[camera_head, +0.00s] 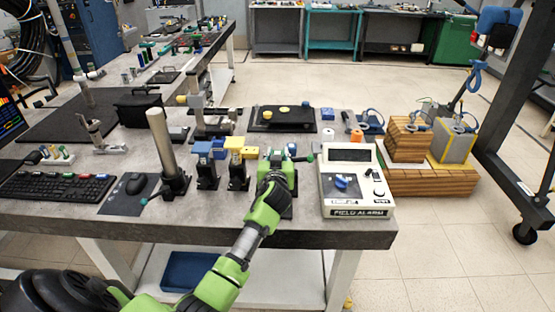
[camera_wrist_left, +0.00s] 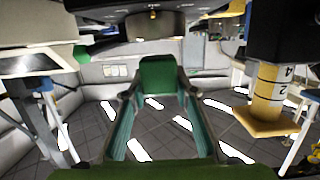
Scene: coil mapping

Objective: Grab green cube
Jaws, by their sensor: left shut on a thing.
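The green cube (camera_wrist_left: 158,73) sits between the fingertips of my left gripper (camera_wrist_left: 157,95) in the left wrist view. The two fingers press on its sides. In the head view my left gripper (camera_head: 274,178) is at the front of the grey table, at the rightmost of the coloured stands. It partly hides the green pieces there, so I cannot tell whether the cube is lifted clear. My right gripper is not in view.
A black tray (camera_head: 283,120) lies behind. A keyboard (camera_head: 55,187) is at far left.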

